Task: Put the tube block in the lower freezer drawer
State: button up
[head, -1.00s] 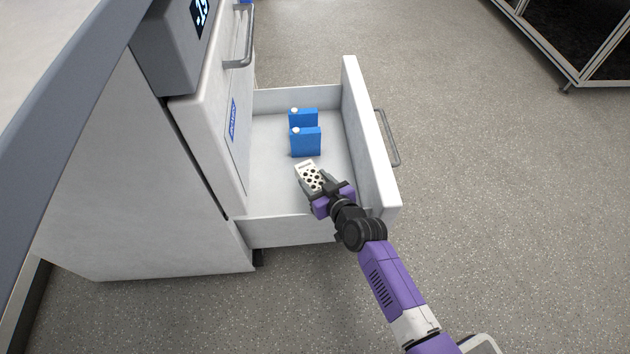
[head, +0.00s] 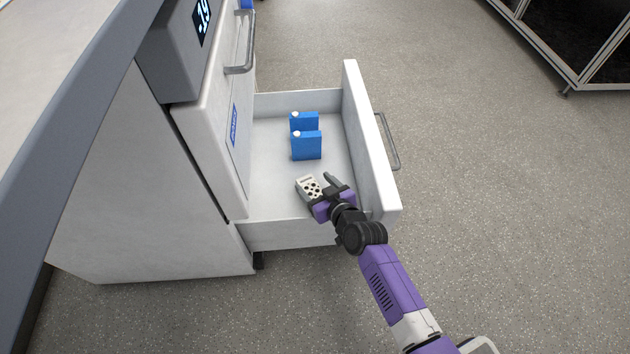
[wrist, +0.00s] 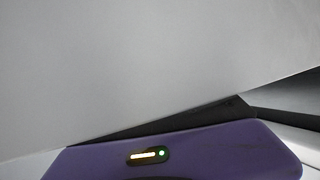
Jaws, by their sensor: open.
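The near finger is mostly hidden. The wrist view shows only my purple gripper body (wrist: 170,155) against a pale surface, with no block visible.
Two blue containers (head: 306,146) with white caps stand further back in the drawer. The freezer body (head: 215,140) is at left. Bare drawer floor lies between the block and containers.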

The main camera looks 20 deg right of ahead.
jog(key=shift+p+v, duration=2)
jog(key=shift+v, duration=4)
jog(key=shift+a+r, duration=0.1)
jog(key=shift+r, duration=0.05)
jog(key=s+d+r+h, duration=0.1)
jog(key=s+r, duration=0.2)
jog(key=s, duration=0.6)
jog(key=s+r, duration=0.2)
jog(key=s, duration=0.7)
jog(key=s+a+r+m+t, duration=0.1)
jog(key=s+a+r, duration=0.1)
jog(key=s+r, duration=1.1)
notch_tip(320, 180, up, 4)
jog(key=shift+s+a+r, duration=0.1)
jog(key=shift+s+a, duration=0.15)
jog(key=shift+s, duration=0.1)
